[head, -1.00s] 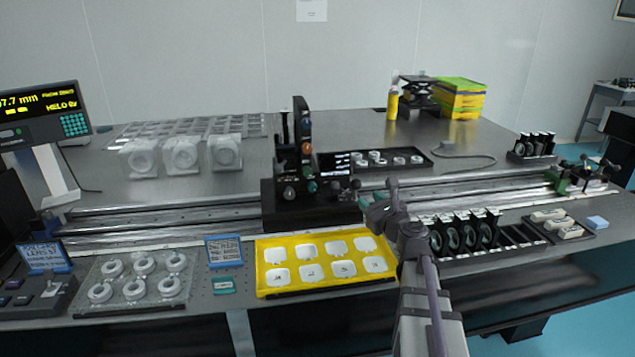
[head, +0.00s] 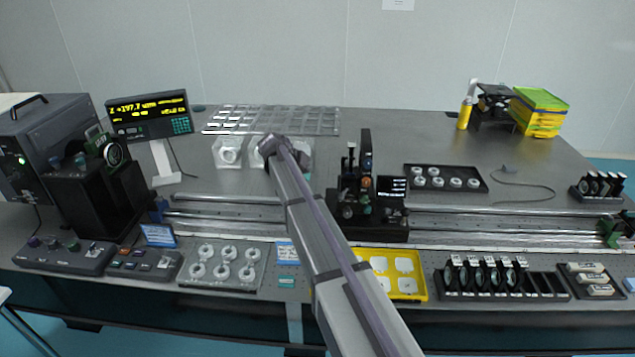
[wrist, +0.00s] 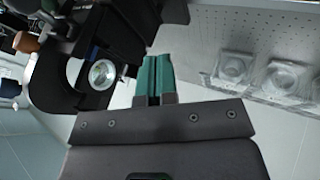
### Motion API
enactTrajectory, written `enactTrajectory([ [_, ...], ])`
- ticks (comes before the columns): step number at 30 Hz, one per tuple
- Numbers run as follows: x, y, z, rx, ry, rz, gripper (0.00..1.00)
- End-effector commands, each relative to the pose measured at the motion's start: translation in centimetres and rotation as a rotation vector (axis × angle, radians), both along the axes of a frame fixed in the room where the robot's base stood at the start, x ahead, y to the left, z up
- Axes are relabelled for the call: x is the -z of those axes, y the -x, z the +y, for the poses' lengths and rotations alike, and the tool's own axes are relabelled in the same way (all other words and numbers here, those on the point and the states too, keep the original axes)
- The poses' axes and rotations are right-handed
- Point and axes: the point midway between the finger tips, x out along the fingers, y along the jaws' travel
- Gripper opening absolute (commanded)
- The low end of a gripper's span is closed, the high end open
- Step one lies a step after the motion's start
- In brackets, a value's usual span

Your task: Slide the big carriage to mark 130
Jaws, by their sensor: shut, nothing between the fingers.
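The big carriage (head: 368,222) is a black block with a tall upright and several knobs. It sits on the long double rail (head: 270,211) near the middle of the table. In the wrist view its black body with a round glass part (wrist: 101,74) fills the upper left. My gripper (wrist: 155,68) has green fingers, shut and empty, beside the carriage in that view; whether they touch it I cannot tell. In the head view my arm's end is left of the carriage, over the table behind the rail; its fingertips are hidden. The display (head: 150,115) reads about 197.7 mm.
Clear-wrapped white parts (head: 229,152) stand behind the rail, near my arm's end. A black lamp housing (head: 100,195) stands at the left rail end, a green clamp (head: 612,230) at the right. A yellow tray (head: 421,287) and a lens rack (head: 500,279) lie in front.

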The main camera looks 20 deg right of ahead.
Motion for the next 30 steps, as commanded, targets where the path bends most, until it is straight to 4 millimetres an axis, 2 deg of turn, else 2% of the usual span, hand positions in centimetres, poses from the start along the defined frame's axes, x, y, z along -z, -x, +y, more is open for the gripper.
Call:
enactTrajectory([
  [15, 8.9, -1.3, -6.0, 0.002, -0.003, -0.002, 0.0],
  [16, 8.0, -0.7, -6.6, 0.003, -0.003, -0.002, 0.0],
  [21, 7.7, 0.4, -8.7, 0.002, -0.003, -0.002, 0.0],
  [30, 7.7, 0.6, -9.3, 0.0, -0.003, -0.003, 0.0],
])
